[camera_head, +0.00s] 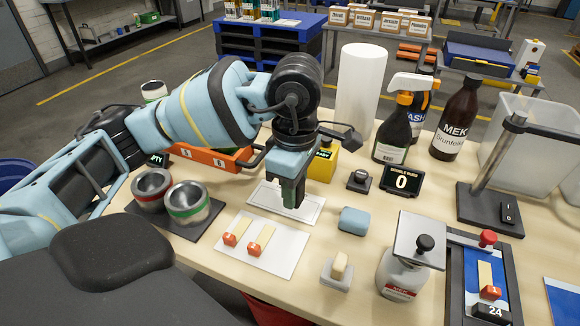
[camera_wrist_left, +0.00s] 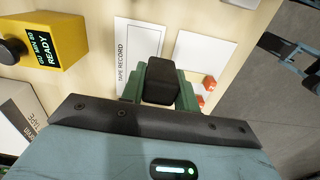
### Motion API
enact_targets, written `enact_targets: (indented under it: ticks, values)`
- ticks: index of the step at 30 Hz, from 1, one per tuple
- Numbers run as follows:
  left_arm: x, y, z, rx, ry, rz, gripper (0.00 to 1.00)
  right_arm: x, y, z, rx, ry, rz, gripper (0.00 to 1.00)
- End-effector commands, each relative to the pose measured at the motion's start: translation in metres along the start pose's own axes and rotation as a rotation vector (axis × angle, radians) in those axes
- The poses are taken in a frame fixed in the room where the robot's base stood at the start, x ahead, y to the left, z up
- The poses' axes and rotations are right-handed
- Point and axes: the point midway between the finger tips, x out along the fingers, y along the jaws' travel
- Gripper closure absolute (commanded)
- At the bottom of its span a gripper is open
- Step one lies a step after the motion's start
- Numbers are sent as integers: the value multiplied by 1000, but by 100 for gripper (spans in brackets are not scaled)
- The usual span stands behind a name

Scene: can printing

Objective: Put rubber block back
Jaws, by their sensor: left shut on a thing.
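My left gripper (camera_head: 290,197) points down over a white sheet (camera_head: 310,212) near the middle of the table. In the left wrist view its green fingers (camera_wrist_left: 160,88) are shut on a dark block (camera_wrist_left: 162,72), which I take to be the rubber block. In the left wrist view the held block is beside the sheet marked TAPE RECORD (camera_wrist_left: 124,55). In the head view the block is mostly hidden by the fingers, and I cannot tell whether it touches anything below. My right gripper is not in view.
A white card (camera_head: 285,262) with two red-ended blocks lies in front. Two open cans (camera_head: 188,203) stand at left, an orange box (camera_head: 205,158) and yellow box (camera_head: 322,163) behind. A blue block (camera_head: 353,221) is to the right. Bottles (camera_head: 458,118) stand at back right.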

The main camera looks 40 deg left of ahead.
Motion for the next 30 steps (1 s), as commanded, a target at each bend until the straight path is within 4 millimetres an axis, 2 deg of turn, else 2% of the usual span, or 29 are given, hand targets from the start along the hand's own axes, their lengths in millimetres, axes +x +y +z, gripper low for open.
enact_targets:
  ticks: [8,11,24,30]
  values:
    - [-2,3,-1,-39,-1,1,92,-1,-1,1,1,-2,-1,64]
    - [-1,13,-7,-41,0,1,92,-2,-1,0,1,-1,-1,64]
    - [7,96,-53,-41,-1,1,92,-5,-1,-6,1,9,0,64]
    - [11,124,-68,-37,-1,1,92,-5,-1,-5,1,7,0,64]
